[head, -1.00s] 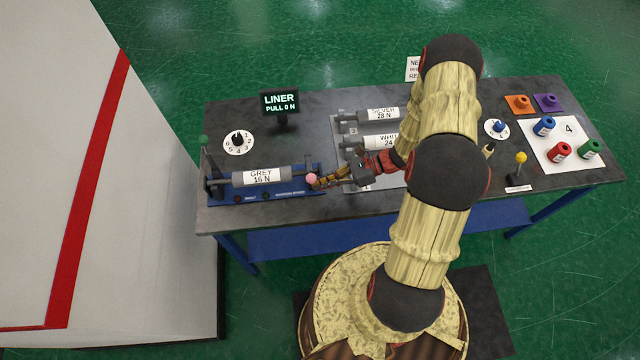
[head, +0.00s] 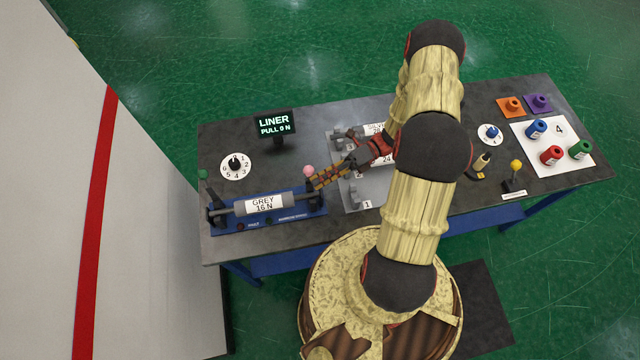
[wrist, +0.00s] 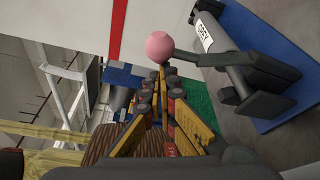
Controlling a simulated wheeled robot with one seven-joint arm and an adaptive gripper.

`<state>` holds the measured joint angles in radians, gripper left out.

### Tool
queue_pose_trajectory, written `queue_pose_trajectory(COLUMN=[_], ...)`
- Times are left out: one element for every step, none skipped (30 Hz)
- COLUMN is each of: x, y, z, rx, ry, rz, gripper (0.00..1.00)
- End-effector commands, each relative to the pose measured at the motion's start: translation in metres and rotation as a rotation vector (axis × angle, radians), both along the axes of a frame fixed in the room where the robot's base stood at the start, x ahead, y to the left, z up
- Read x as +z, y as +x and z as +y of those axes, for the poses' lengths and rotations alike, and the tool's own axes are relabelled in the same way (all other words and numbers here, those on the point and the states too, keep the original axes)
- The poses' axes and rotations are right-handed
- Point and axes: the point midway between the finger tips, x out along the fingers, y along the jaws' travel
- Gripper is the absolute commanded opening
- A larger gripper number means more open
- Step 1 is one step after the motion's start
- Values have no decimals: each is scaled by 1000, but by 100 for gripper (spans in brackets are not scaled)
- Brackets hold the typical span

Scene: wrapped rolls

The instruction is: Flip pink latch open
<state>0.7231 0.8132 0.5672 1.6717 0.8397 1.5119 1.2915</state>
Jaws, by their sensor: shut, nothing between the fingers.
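The pink latch (head: 309,171) is a pink ball on a dark lever at the right end of the blue fixture (head: 310,206). The ball stands above the fixture, its lever looking raised. In the wrist view the pink ball (wrist: 159,46) is just beyond my fingertips, its dark lever running right to the bracket. My gripper (head: 317,185) is shut and empty, its tips just below and right of the ball. The fingers also show in the wrist view (wrist: 162,76). I cannot tell whether they touch the latch. The grey roll (head: 264,204) lies in the fixture.
A display (head: 274,124) reads LINER PULL 0 N. The grey rack (head: 370,190) with other rolls is under my arm. A dial (head: 236,166) is behind the fixture. Coloured spools (head: 551,155) sit far right.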

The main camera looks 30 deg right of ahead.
Motion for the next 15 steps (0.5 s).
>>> queue_pose_trajectory(x=[1,3,5,5,6,7,8,9,10,11,12,12,13,13,13], y=[4,6,10,13,15,19,21,24,28,30,33,35,37,39,41], z=[-1,-2,-3,-4,-5,-6,-7,-8,-9,-10,-10,-11,-12,-12,-13], rx=[1,1,2,2,2,2,1,1,1,1,0,0,0,0,0], ry=[14,22,33,40,49,59,67,74,75,73,74,74,75,75,75], rz=[39,66,100,125,149,182,206,228,233,231,230,230,230,229,229], gripper=[0,0,0,0,0,0,0,0,0,0,0,0,0,0,0])
